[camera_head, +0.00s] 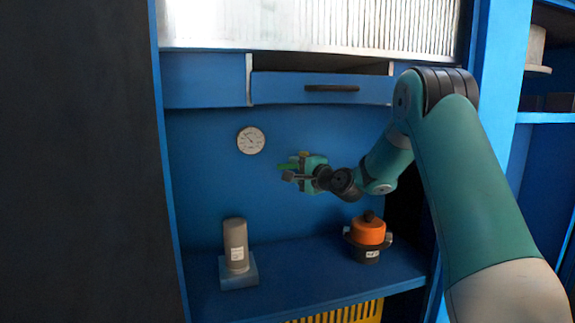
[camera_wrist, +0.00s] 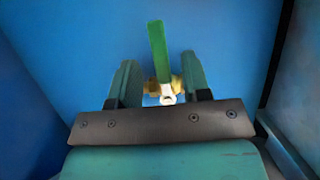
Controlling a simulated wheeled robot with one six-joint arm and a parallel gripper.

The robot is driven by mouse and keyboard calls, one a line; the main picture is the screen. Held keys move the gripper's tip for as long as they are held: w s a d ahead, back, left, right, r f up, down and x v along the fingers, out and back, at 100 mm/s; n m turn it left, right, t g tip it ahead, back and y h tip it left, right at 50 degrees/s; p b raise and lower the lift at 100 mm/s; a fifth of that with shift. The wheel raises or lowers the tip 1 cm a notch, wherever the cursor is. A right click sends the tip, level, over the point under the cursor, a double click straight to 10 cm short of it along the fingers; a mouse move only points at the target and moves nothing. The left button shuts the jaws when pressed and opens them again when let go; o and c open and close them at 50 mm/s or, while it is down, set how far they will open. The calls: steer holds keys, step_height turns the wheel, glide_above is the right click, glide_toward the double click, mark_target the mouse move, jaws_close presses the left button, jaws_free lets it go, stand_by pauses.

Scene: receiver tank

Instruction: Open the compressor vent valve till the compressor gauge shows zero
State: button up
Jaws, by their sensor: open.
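The vent valve has a green lever handle (camera_wrist: 157,50) and a brass body (camera_wrist: 176,86) on the blue back wall. In the wrist view the lever points up, between the two fingers of my gripper (camera_wrist: 160,64), with a gap on either side. My gripper (camera_head: 287,172) is open and right at the valve; I cannot tell whether it touches it. In the head view the green lever (camera_head: 287,166) shows just by the fingertips and the brass body is mostly hidden. A round white gauge (camera_head: 250,140) is on the wall to the left; its reading is too small to tell.
A grey cylinder on a blue-grey block (camera_head: 238,272) and an orange-topped dark pot (camera_head: 368,232) stand on the blue shelf (camera_head: 305,278) below. A drawer with a black handle (camera_head: 332,88) is above. Side walls bound the bay.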

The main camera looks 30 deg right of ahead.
mark_target(289, 167)
steer(key=shift+w+a, duration=0.15)
steer(key=shift+w, duration=0.85)
steer(key=shift+w+a, duration=0.1)
steer(key=shift+w, duration=0.9)
jaws_close()
